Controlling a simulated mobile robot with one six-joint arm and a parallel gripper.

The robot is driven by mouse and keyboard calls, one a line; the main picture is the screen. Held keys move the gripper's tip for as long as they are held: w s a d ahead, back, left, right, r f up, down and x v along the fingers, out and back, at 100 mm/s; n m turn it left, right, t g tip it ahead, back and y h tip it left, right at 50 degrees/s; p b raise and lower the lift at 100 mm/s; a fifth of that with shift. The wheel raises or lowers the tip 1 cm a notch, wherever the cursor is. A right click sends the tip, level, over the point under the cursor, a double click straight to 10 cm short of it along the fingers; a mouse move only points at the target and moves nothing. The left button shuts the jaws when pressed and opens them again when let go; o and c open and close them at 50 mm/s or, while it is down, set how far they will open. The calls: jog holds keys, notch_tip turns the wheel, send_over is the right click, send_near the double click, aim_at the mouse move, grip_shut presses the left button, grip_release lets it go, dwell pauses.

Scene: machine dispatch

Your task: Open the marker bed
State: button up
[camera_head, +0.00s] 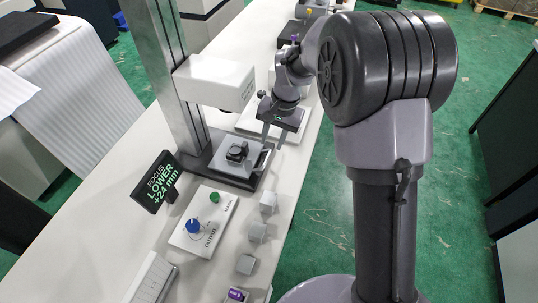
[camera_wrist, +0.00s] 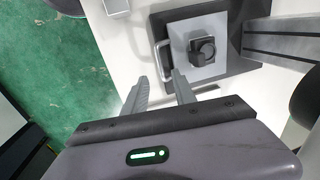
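The marker has an upright metal column (camera_head: 178,75) and a white head (camera_head: 214,80) above its bed. The bed's light grey plate (camera_head: 226,161) sits on a dark base; a small dark part (camera_head: 237,152) lies on it. In the wrist view I see the plate (camera_wrist: 220,62), the dark part (camera_wrist: 202,48) and a pale bar handle (camera_wrist: 162,62) on the bed's left edge. My gripper (camera_head: 272,143) is open beside the bed. In the wrist view its fingertips (camera_wrist: 159,78) are apart near the handle's lower end. I cannot tell whether they touch the handle.
A display (camera_head: 157,182) reads "FOCUS LOWER +24 mm". A control panel (camera_head: 190,243) carries a blue knob (camera_head: 193,226) and a green button (camera_head: 214,196). Green floor lies to the right.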

aim_at(267, 158)
jog(key=f, duration=0.2)
jog(key=a+f+b, duration=0.1)
jog(key=f, duration=0.2)
jog(key=f+b, duration=0.1)
jog(key=f, duration=0.1)
jog(key=shift+w+a+f, duration=0.15)
jog(key=shift+w+f, duration=0.1)
jog(key=shift+f, duration=0.1)
grip_shut()
dwell(0.9)
